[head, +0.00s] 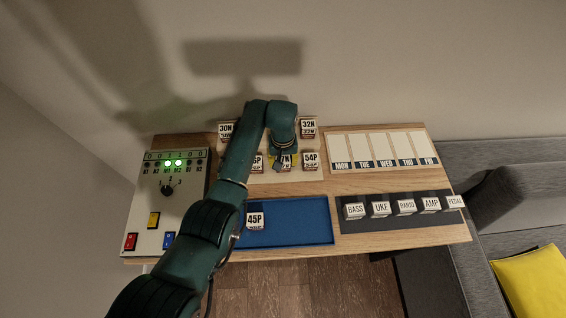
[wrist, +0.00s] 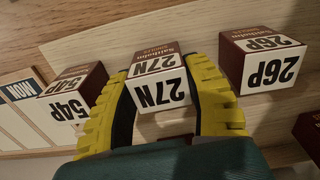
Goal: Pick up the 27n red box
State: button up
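The 27N box (wrist: 158,82) is dark red with a white label and sits in the middle of the wrist view, on the light wooden rack. My gripper (wrist: 160,64) has its two yellow-and-black fingers apart, one on each side of this box. The gaps between pads and box are very small, and I cannot tell whether they touch. In the head view my gripper (head: 284,158) is over the rack's front row and hides most of the 27N box.
The 54P box (wrist: 75,92) and the 26P box (wrist: 262,62) stand close on either side of the fingers. The 30N box (head: 226,129) and 32N box (head: 308,127) are behind. The 45P box (head: 255,221) lies on the blue tray (head: 310,225).

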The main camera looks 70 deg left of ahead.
jog(key=shift+c, duration=1.3)
